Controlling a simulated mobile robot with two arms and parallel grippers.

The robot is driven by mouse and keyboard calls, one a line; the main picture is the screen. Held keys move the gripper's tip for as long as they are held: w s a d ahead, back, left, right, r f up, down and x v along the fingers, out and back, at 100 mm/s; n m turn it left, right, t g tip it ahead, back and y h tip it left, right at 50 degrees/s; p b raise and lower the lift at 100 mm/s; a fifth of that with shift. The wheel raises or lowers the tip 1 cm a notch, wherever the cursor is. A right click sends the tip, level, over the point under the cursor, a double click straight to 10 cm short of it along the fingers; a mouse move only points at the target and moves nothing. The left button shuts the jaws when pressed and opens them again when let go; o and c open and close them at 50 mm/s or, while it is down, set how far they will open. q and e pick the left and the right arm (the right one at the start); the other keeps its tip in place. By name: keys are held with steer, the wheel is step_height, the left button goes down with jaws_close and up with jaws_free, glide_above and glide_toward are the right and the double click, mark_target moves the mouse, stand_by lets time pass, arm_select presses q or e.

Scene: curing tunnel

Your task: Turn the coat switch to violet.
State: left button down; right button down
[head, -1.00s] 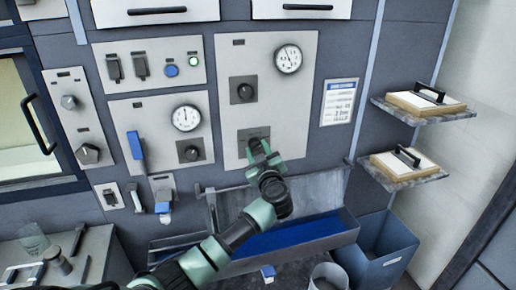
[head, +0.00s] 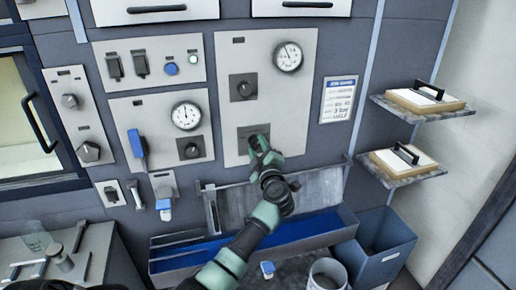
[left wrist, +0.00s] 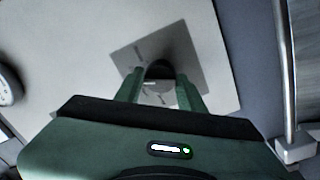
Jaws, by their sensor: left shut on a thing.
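My left gripper (head: 258,146) is at the lower dark square plate (head: 246,131) of the right-hand grey panel. In the left wrist view its two green fingers (left wrist: 159,88) are shut on a dark rotary knob (left wrist: 158,71) on that plate (left wrist: 205,72). In the head view the gripper hides the knob. My right gripper is not in view.
Above on the same panel are another dark knob (head: 243,87) and a round gauge (head: 289,56). A blue-handled lever (head: 137,145) is to the left. Below my arm is a trough (head: 312,231) with a blue inside. Two shelves (head: 425,111) with lidded boards are at the right.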

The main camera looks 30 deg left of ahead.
arm_select(q)
steer(key=shift+f, duration=0.25)
steer(key=c, duration=1)
jaws_free()
steer(key=shift+o, duration=0.5)
steer(key=shift+r, duration=0.1)
steer(key=shift+s, duration=0.1)
steer(key=b+v, duration=0.1)
steer(key=v, duration=0.6)
steer(key=shift+s+d, duration=0.25)
steer(key=shift+d, duration=0.05)
